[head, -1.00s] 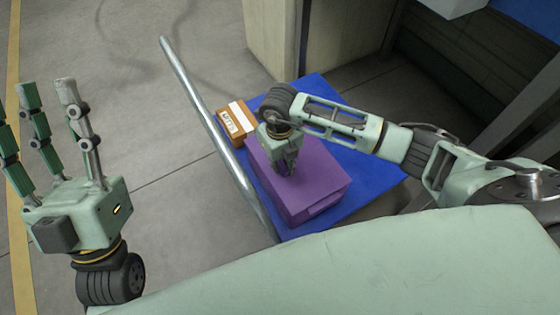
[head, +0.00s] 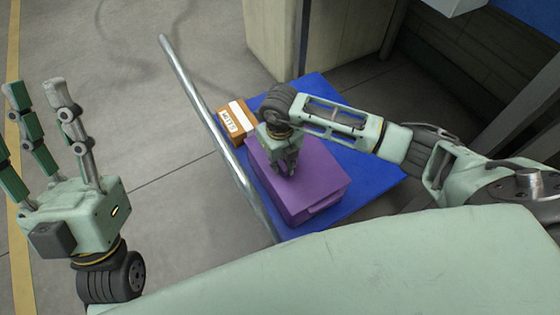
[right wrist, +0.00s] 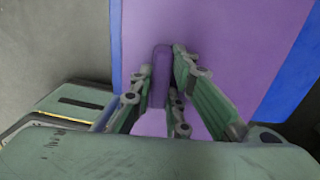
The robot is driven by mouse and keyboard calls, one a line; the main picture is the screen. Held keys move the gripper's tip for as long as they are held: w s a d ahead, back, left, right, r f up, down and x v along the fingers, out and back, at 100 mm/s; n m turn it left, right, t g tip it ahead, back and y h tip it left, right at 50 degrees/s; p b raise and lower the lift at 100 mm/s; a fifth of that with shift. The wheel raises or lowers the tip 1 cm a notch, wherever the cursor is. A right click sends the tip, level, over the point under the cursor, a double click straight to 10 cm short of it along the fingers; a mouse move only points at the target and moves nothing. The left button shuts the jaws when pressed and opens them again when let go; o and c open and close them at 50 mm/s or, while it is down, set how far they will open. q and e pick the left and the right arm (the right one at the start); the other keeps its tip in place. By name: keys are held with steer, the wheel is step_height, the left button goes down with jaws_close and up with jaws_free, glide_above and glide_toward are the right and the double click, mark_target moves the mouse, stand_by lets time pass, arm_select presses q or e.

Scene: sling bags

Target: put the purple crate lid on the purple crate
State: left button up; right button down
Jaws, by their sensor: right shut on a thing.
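The purple crate (head: 312,208) stands on a blue surface below my right arm. The purple crate lid (head: 318,170) covers its top; from this angle I cannot tell whether it is fully seated. My right gripper (head: 287,170) points down at the lid's far-left part. In the right wrist view its fingers are shut on the lid's upright purple handle (right wrist: 161,78), with the flat purple lid surface around it. The fingers partly hide the handle in the head view. My left gripper (head: 38,97) is raised at the far left, fingers apart and empty, well away from the crate.
A small orange-brown box (head: 235,121) with a white stripe sits against the crate's far-left side. A metal rail (head: 205,110) runs along the left edge of the blue surface (head: 375,178). A cabinet (head: 270,45) stands behind. Blue surface shows free right of the crate.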

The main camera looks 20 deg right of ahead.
steer(key=c, duration=1.6)
jaws_free()
steer(key=shift+r, duration=0.1)
step_height(320, 180, up, 12)
steer(key=shift+f, duration=0.1)
